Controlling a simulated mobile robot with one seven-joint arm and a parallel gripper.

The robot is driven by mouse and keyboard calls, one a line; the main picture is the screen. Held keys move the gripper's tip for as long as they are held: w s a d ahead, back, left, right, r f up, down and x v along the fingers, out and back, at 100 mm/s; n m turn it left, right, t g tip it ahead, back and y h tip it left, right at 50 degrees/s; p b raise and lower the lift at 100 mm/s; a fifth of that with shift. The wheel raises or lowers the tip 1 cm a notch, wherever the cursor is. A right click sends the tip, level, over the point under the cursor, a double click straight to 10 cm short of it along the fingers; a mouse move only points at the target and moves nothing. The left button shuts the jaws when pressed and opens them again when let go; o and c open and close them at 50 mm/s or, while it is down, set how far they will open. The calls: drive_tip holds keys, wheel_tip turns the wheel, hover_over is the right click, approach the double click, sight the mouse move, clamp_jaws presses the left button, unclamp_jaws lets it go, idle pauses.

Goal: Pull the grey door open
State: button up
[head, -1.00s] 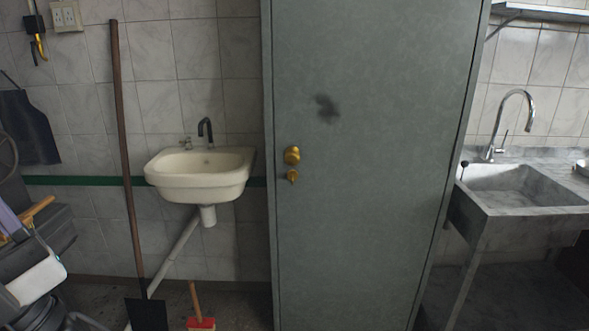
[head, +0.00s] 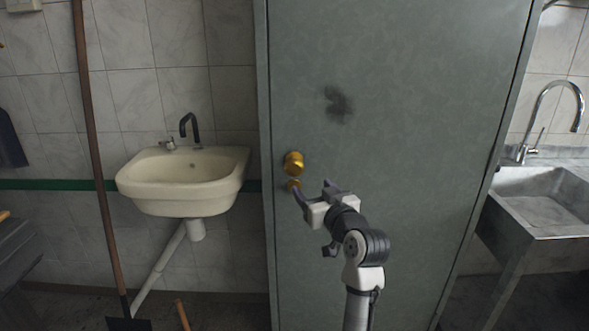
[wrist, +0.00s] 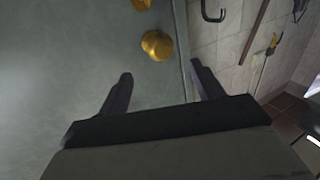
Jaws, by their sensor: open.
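The grey door (head: 400,100) stands in its frame and looks shut, with a dark smudge on its upper part. A round brass knob (head: 293,163) sits near its left edge. My gripper (head: 315,190) is open and empty in front of the door, just below and right of the knob in the head view. In the wrist view, the knob (wrist: 157,44) lies ahead of and between the open fingers (wrist: 160,84), apart from them. The smaller fitting (wrist: 141,4) shows at the top edge.
A white basin (head: 185,180) with a dark tap hangs on the tiled wall left of the door. A long wooden handle (head: 97,150) leans further left.

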sight(297, 171)
drive_tip(key=p+x, duration=0.3)
drive_tip(key=x, duration=0.9)
drive_tip(key=shift+a, duration=0.15)
